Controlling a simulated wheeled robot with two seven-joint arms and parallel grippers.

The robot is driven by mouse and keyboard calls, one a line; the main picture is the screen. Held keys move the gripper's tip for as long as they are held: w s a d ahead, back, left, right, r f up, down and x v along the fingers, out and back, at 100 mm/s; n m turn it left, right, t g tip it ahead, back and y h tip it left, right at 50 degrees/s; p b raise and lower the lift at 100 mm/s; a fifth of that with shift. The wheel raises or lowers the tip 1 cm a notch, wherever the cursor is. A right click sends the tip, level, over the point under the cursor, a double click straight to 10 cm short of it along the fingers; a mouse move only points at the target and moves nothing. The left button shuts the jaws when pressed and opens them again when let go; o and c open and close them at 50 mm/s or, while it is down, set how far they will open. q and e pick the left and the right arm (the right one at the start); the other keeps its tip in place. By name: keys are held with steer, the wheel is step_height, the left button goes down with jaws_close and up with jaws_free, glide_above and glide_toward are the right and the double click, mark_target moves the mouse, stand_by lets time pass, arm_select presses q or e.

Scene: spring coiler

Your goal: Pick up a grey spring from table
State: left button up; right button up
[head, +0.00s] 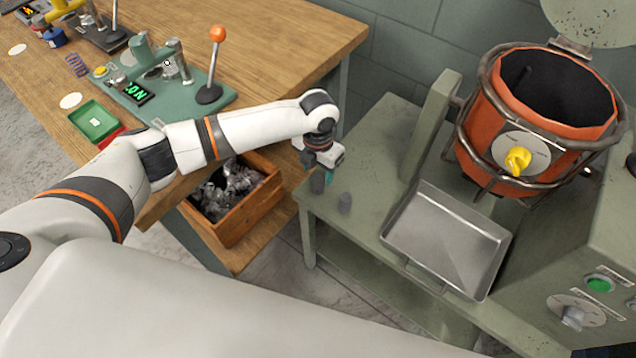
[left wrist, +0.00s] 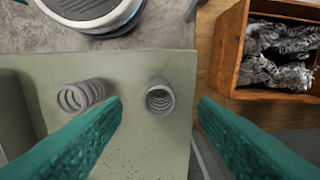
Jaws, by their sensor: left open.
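Two grey springs stand on the green metal table (head: 370,228). One spring (head: 317,183) is near the table's left corner, just below my left gripper (head: 328,172). The other spring (head: 344,203) stands a little to the right and nearer. In the left wrist view, the first spring (left wrist: 160,97) appears end-on between the two teal fingertips, with a gap on both sides. The second spring (left wrist: 83,95) is outside the fingers, to the left. My left gripper is open and empty above the springs. My right gripper is not in view.
A metal tray (head: 408,230) lies on the green table, beside an orange drum (head: 480,120) with a yellow knob. A wooden crate of scrap (head: 255,215) is left of the table. A wooden bench (head: 290,50) holds a lever fixture (head: 190,108) and a purple spring (head: 76,64).

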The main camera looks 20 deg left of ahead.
mark_target(318, 178)
arm_select(q)
step_height(318, 178, down, 4)
steer(key=shift+f, duration=0.25)
steer(key=shift+c, duration=0.3)
steer(key=c, duration=1)
